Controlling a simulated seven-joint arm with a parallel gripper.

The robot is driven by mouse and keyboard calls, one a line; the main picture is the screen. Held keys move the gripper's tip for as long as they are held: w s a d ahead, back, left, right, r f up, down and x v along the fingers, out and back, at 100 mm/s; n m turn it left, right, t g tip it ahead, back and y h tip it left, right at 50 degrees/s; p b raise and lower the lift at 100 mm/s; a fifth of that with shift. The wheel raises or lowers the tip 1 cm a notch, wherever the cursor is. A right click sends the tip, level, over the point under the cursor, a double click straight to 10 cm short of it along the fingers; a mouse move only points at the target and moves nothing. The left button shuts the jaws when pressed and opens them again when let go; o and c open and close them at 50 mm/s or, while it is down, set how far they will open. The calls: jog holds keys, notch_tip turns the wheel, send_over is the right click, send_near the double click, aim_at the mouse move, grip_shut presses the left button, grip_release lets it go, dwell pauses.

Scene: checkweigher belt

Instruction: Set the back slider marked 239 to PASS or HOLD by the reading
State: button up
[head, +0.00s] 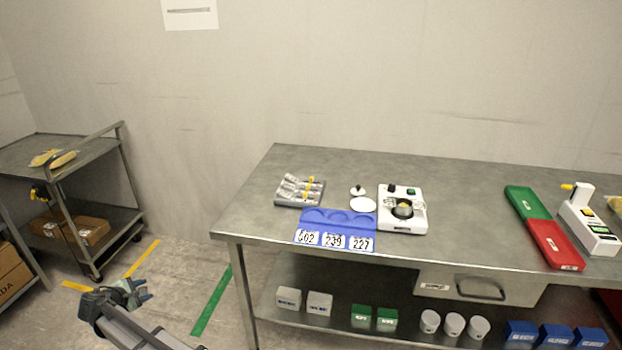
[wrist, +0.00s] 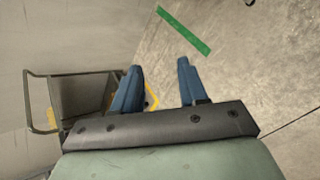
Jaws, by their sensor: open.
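My gripper (head: 140,291) is low at the left, away from the table. In the wrist view it is open and empty (wrist: 156,66).
A white disc (head: 362,204) and small knobbed piece (head: 358,190) lie beside the white device. Green (head: 528,202) and red (head: 557,244) trays and a yellow-handled device (head: 587,226) stand at right. A cart (head: 92,146) stands left. Floor between is clear.

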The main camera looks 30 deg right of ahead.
jog(key=w+a+r+t, duration=0.1)
jog(key=w+a+r, duration=0.1)
jog(key=r, duration=0.3)
jog(key=w+a+r+n+t, duration=0.1)
jog(key=w+a+r, duration=0.2)
jog(key=r, duration=0.2)
jog(key=w+a+r+t, duration=0.1)
jog(key=w+a+r, duration=0.1)
jog(key=r, duration=0.2)
jog(key=w+d+r+m+g, duration=0.1)
jog(key=w+d+r+m, duration=0.1)
jog(key=w+d+r, duration=0.25)
jog(key=w+d+r+m+g+h, duration=0.1)
jog(key=w+d+m+g, duration=0.15)
jog(key=d, duration=0.65)
jog(key=w+d+r+m+g, duration=0.15)
jog(key=d+m, duration=0.25)
jog(key=d, duration=0.5)
notch_tip(320, 180, up, 8)
jog(key=m+g+y, duration=0.6)
jog(key=m+y, duration=0.2)
jog(key=m, duration=1)
send_over(311, 178)
notch_tip(311, 178, down, 13)
jog(key=shift+w+d+r, duration=0.1)
jog(key=shift+w, duration=0.05)
grip_shut()
